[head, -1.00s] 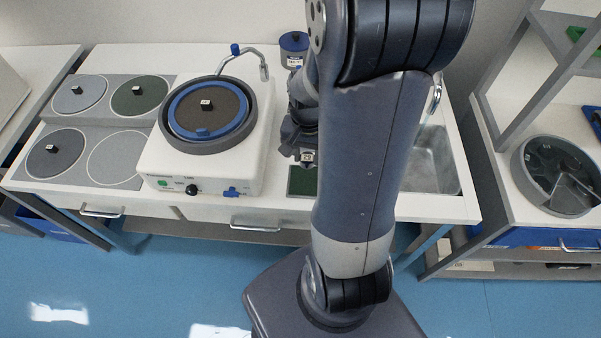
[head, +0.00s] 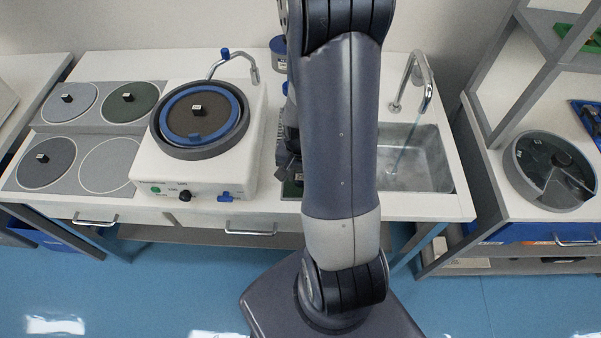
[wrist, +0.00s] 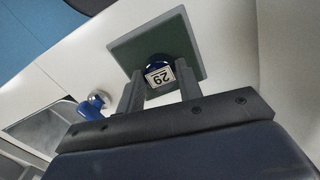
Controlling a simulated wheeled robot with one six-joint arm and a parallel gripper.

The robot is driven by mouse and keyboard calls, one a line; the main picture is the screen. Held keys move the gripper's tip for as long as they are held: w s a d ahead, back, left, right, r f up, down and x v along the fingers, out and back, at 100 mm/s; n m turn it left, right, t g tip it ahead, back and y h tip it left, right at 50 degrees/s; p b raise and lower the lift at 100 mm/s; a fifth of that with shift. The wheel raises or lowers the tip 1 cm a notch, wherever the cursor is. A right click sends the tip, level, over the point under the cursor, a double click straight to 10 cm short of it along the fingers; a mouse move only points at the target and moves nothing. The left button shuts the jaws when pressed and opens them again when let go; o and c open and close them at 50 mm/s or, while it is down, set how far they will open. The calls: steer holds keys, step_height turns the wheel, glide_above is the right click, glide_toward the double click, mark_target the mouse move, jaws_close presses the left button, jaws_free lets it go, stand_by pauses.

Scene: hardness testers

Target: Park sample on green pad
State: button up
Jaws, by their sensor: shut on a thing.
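The sample (wrist: 159,77) is a small block with a white label reading 29 and a dark blue round body. My gripper (wrist: 160,69) is shut on it, one finger on each side. In the wrist view the square green pad (wrist: 150,48) lies right behind the sample, which covers part of it. I cannot tell whether the sample touches the pad. In the head view my gripper (head: 291,170) is partly hidden by my arm, low over the counter. Only a strip of the green pad (head: 290,190) shows there, and the sample is hard to make out.
The polishing machine (head: 200,172) stands just left of my gripper, with a sample block (head: 197,109) on its disc. Several grinding discs lie further left. The sink (head: 425,160) with a tap (head: 412,75) is right of my arm. A blue knob (wrist: 92,108) shows in the wrist view.

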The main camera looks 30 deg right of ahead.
mark_target(300, 178)
steer(key=shift+f, duration=0.2)
steer(key=o, duration=1.2)
steer(key=shift+r, duration=0.1)
step_height(300, 178, up, 12)
steer(key=shift+r+p, duration=0.15)
steer(key=shift+p, duration=0.2)
